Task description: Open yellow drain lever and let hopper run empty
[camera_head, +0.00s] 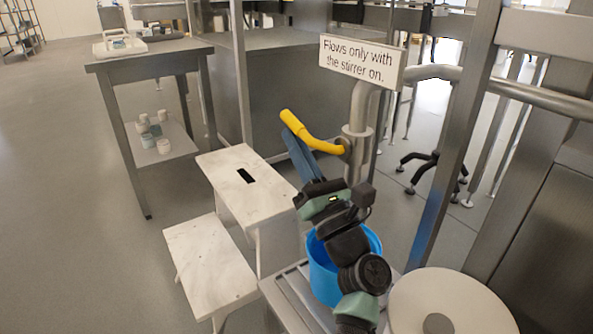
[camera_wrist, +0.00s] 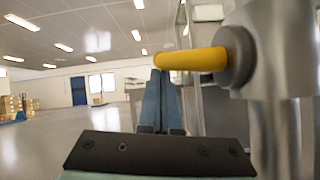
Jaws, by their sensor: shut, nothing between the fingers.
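The yellow drain lever (camera_head: 310,134) sticks out from the valve on a steel pipe (camera_head: 361,112), slanting up and left to its free end. In the wrist view the lever (camera_wrist: 192,60) lies across the picture, from its grey hub at the right to its tip near the middle. My gripper (camera_head: 288,133) has long blue fingers pressed together, empty, beside the lever's free end. In the wrist view the gripper (camera_wrist: 160,74) has its fingertips just under the lever's tip; I cannot tell whether they touch. The hopper's inside is not visible.
A sign (camera_head: 361,62) reads "Flows only with the stirrer on." A blue bucket (camera_head: 322,272) stands below the pipe, partly behind my arm. A white step stool (camera_head: 218,260) stands left. A round white lid-like disc (camera_head: 484,302) is at lower right. Steel posts flank the valve.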

